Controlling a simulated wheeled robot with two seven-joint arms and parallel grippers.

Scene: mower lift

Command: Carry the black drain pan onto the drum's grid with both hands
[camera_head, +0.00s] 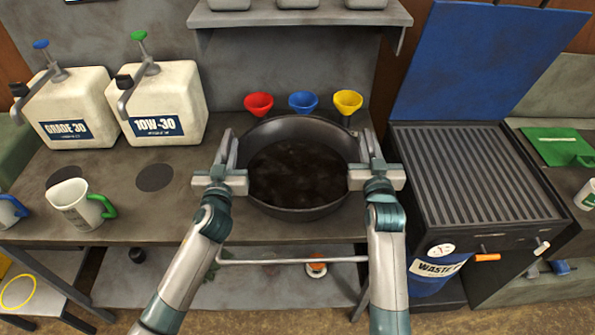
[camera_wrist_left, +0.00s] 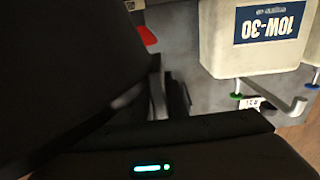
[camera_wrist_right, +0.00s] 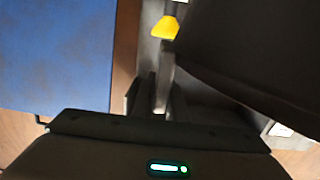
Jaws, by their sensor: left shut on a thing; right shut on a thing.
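The black drain pan (camera_head: 300,200) is round, with dark liquid-like contents, over the front middle of the workbench. My left gripper (camera_head: 230,160) is shut on its left rim. My right gripper (camera_head: 370,158) is shut on its right rim. The pan's dark side fills much of the left wrist view (camera_wrist_left: 70,60) and the right wrist view (camera_wrist_right: 265,50). Its underside is hidden, so I cannot tell whether it touches the bench. The drum's grid (camera_head: 465,175) is a ribbed grey top to the right, with the blue lid (camera_head: 485,60) raised behind it.
Red (camera_head: 258,104), blue (camera_head: 303,101) and yellow (camera_head: 348,102) funnels stand behind the pan. Two white oil jugs (camera_head: 155,105) and a white measuring jug (camera_head: 80,205) are on the left. The blue waste drum (camera_head: 432,270) is below the grid. The grid is bare.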

